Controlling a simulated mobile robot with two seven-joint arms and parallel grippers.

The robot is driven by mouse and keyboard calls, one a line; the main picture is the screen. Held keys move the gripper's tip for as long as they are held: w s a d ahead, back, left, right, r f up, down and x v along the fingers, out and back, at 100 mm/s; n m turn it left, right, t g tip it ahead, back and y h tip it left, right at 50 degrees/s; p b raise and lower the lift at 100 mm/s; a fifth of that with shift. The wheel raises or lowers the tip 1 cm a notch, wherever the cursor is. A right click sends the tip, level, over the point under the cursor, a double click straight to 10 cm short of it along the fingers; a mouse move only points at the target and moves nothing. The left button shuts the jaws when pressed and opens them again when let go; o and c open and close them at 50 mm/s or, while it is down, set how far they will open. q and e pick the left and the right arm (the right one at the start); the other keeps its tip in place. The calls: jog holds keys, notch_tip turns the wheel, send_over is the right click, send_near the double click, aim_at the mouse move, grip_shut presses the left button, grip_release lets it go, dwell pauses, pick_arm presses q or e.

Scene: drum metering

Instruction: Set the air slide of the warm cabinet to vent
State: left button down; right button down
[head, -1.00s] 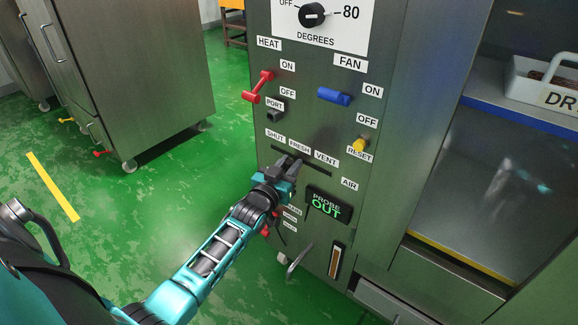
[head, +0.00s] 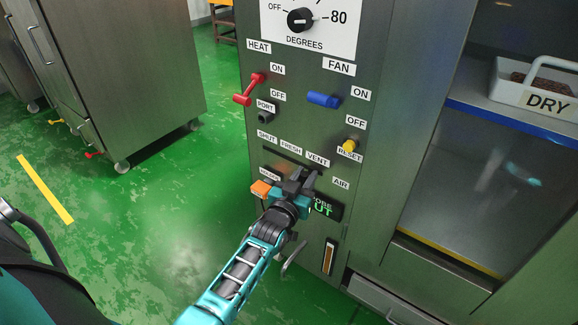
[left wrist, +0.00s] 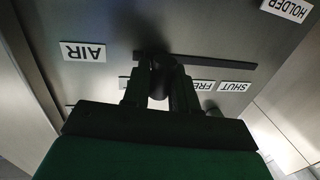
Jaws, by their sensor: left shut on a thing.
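The air slide is a dark slot (head: 274,155) in the warm cabinet's (head: 285,225) steel front, below the labels SHUT (head: 267,137), FRESH (head: 291,148) and VENT (head: 317,159). My left gripper (head: 299,180) is at the slot's VENT end, in front of it. In the left wrist view, its fingers (left wrist: 161,88) are shut on the dark round slide knob (left wrist: 160,70). The bare slot (left wrist: 225,65) runs from the knob toward SHUT, and the VENT label there is mostly hidden. My right gripper is not in view.
Above are a red heat lever (head: 249,90), a blue fan switch (head: 323,100) and a yellow reset button (head: 349,146). The lit probe display (head: 326,209) is partly behind my gripper; an orange piece (head: 260,188) is left of it. An open bay holds a DRY tray (head: 546,103).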

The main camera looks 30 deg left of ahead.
pick_arm(q)
jog(key=shift+d, duration=0.65)
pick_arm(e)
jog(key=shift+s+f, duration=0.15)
pick_arm(q)
jog(key=shift+f, duration=0.1)
jog(key=c, duration=1)
grip_release()
jog(key=shift+d, duration=0.1)
jog(key=shift+c, duration=0.2)
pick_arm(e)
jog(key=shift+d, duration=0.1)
pick_arm(q)
jog(key=shift+s, duration=0.15)
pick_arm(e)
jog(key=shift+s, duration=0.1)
